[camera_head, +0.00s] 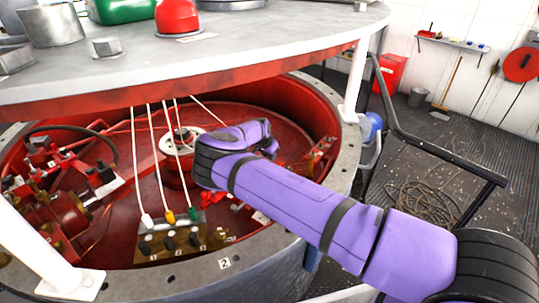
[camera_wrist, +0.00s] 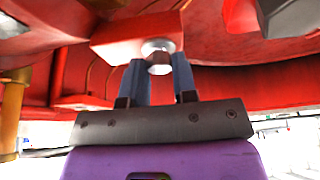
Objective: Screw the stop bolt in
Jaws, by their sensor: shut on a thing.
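The stop bolt (camera_wrist: 158,47) is a short silver piece with a round, wide part, seen in the wrist view against a red block (camera_wrist: 112,42). My gripper (camera_wrist: 159,66) has its two blue-grey fingers shut on the bolt, one on each side of its lower part. The bolt's upper end meets or lies in front of the red block; how deep it sits in the block cannot be told. In the head view my purple arm reaches into the round red well, and my fingers and the bolt are hidden there.
A grey raised lid (camera_head: 240,62) with a red rim hangs over the well (camera_head: 100,262). Pale cords run down to a connector panel (camera_head: 172,242). A valve assembly (camera_head: 68,205) stands at left. A black railing (camera_head: 440,148) and coiled rope (camera_head: 435,200) lie at right.

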